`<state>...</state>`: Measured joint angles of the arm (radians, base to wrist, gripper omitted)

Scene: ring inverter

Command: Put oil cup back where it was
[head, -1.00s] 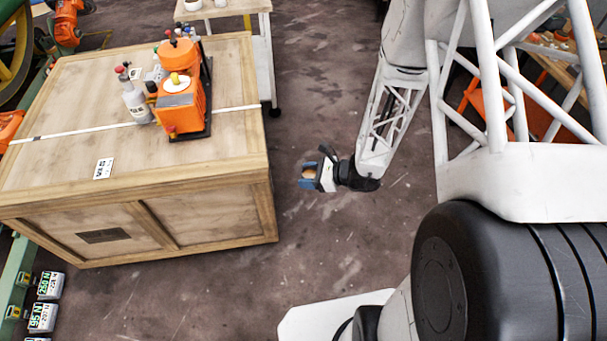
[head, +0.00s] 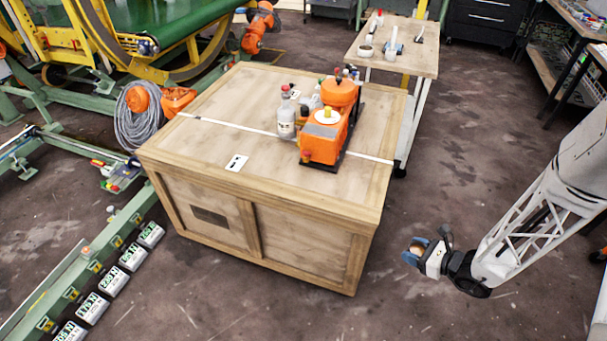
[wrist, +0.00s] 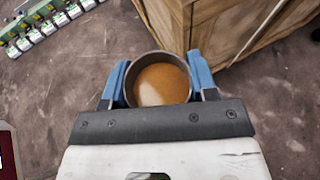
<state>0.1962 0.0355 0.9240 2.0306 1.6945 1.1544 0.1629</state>
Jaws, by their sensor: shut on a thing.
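The oil cup (wrist: 161,84) is a round grey cup with amber-brown liquid inside. In the wrist view it sits between the two blue fingers of my gripper (wrist: 160,80), which are shut on it from both sides. In the head view my gripper (head: 414,252) holds the cup (head: 417,247) over the floor, to the right of the wooden crate and apart from it. The cup's underside is hidden.
A large wooden crate (head: 222,187) bears an orange pump unit (head: 325,135), a grey bottle (head: 286,115) and a label. A wooden-topped trolley (head: 425,62) stands behind it with several small items. Green rails and several weight displays lie left. Dark floor (head: 300,312) is open in front.

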